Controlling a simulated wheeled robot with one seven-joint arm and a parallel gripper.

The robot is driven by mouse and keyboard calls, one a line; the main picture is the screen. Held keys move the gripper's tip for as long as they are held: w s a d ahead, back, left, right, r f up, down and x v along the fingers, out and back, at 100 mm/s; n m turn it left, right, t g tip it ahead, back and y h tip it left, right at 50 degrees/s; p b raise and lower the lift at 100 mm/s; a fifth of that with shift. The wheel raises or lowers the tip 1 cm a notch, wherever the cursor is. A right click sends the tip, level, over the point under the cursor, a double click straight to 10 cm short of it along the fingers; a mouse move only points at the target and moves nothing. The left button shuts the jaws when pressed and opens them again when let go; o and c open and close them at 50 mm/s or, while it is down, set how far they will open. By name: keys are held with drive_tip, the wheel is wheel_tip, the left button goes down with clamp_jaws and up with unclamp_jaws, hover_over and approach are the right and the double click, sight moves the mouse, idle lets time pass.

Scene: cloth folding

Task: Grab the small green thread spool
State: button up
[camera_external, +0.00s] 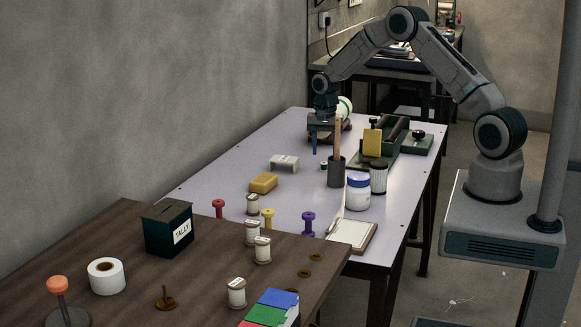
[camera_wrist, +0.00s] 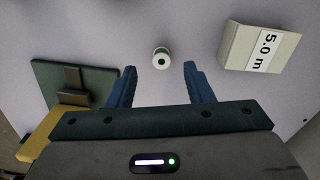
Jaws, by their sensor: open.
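The small green thread spool (camera_wrist: 161,62) stands upright on the pale table, seen from above with a white top and a dark centre hole. In the wrist view it lies between the lines of my two blue fingers, slightly beyond their tips.
A pale block marked 5.0 m (camera_wrist: 262,48) lies right of the spool in the wrist view.

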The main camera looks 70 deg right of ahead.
sight(324, 170)
drive_tip(key=shift+w+d+f+p, duration=0.1)
drive_tip(key=shift+f+p, duration=0.15)
drive_tip(key=shift+f, duration=1)
drive_tip(key=shift+w+d+f+p, duration=0.1)
drive_tip(key=shift+f+p, duration=0.15)
drive_tip(key=shift+f, duration=1)
clamp_jaws()
